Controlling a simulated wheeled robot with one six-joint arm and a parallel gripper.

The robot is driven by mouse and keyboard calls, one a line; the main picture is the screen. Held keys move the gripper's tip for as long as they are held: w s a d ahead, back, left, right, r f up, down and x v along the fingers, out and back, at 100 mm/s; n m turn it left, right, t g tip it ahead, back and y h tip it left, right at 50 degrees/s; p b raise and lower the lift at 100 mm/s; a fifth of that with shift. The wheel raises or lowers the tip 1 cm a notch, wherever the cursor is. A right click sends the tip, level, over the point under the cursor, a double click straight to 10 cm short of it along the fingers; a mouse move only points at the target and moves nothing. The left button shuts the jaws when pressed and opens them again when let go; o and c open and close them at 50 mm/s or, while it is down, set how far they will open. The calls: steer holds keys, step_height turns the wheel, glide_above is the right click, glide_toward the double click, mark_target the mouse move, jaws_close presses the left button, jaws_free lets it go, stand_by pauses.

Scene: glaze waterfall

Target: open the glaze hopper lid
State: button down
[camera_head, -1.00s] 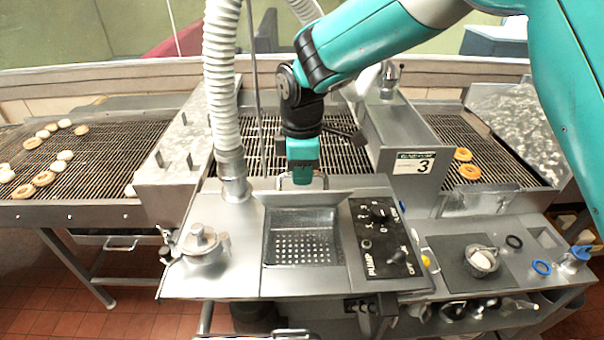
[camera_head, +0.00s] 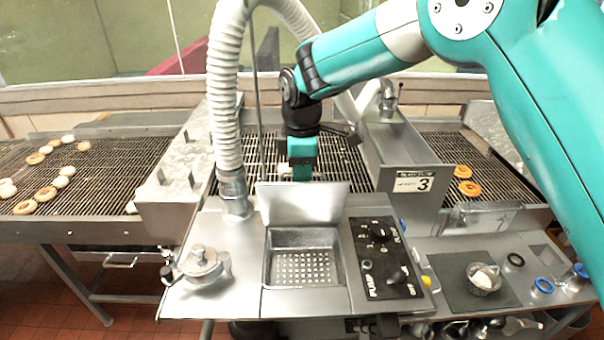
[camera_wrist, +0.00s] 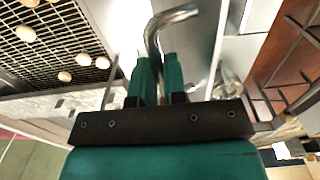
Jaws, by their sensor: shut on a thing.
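The hopper lid (camera_head: 303,203) is a flat metal plate standing upright at the back edge of the hopper. The glaze hopper (camera_head: 304,267) lies open in front of it, with a perforated strainer inside. My gripper (camera_head: 302,178) is behind the top of the lid, its fingertips partly hidden by it. In the wrist view my gripper (camera_wrist: 159,75) is shut on the lid's bent metal handle (camera_wrist: 170,18), which passes between the two fingers.
A control panel (camera_head: 384,262) with knobs is right of the hopper, and a round capped fitting (camera_head: 201,264) is left. A white ribbed hose (camera_head: 228,110) rises close to my arm's left. Conveyors with donuts (camera_head: 45,194) flank the station.

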steer(key=w+f, duration=0.1)
steer(key=w, duration=0.6)
steer(key=shift+w+d+f, duration=0.15)
steer(key=shift+w+f, duration=0.25)
stand_by(0.4)
steer(key=c, duration=1)
jaws_free()
steer(key=shift+r, duration=0.1)
step_height(320, 180, up, 9)
